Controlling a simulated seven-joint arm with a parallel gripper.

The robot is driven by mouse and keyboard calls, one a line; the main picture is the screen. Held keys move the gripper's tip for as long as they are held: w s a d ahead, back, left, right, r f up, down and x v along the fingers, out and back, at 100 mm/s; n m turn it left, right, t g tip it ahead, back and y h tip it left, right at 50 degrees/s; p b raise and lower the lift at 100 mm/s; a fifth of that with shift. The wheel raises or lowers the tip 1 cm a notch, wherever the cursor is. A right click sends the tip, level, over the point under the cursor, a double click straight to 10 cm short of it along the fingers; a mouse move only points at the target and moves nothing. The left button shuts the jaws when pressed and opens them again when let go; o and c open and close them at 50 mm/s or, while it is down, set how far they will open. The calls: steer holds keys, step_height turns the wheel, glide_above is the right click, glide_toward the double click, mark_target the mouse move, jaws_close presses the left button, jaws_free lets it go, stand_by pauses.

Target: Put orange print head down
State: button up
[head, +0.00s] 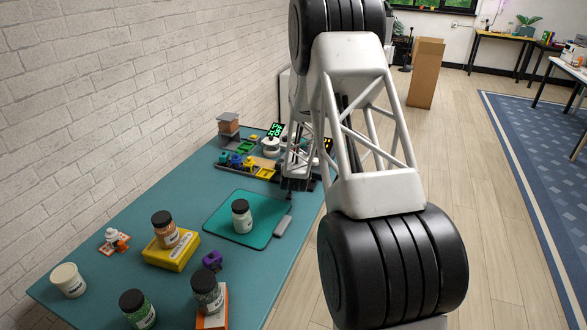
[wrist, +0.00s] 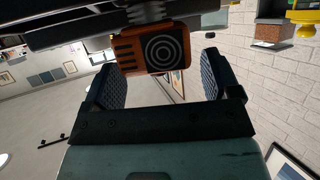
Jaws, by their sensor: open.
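The orange print head (wrist: 162,50), a block with a dark face of pale rings and dark stripes on its side, shows in the wrist view. It lies between the two fingers of my gripper (wrist: 165,82), just below dark bars at the top of the picture. The fingers are apart, with a gap between the print head and the right finger; whether the left finger touches it I cannot tell. In the head view, my gripper (head: 297,178) is low near the table's right edge, partly hidden by my arm. I cannot make out the print head there.
The teal table (head: 105,275) holds a green mat (head: 222,222) with a jar (head: 242,216), a yellow box (head: 171,251) with a jar on top, a purple part (head: 212,261) and other jars. Small coloured parts stand in a tray (head: 262,176) near my gripper. A brick wall borders the left.

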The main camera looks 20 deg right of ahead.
steer(key=shift+s+f, duration=0.2)
steer(key=shift+f, duration=0.05)
steer(key=shift+s+a+r, duration=0.35)
steer(key=shift+s+r, duration=0.3)
steer(key=shift+s, duration=0.05)
steer(key=v, duration=1)
steer(key=shift+r, duration=0.3)
steer(key=shift+a+r, duration=0.1)
steer(key=shift+a, duration=0.05)
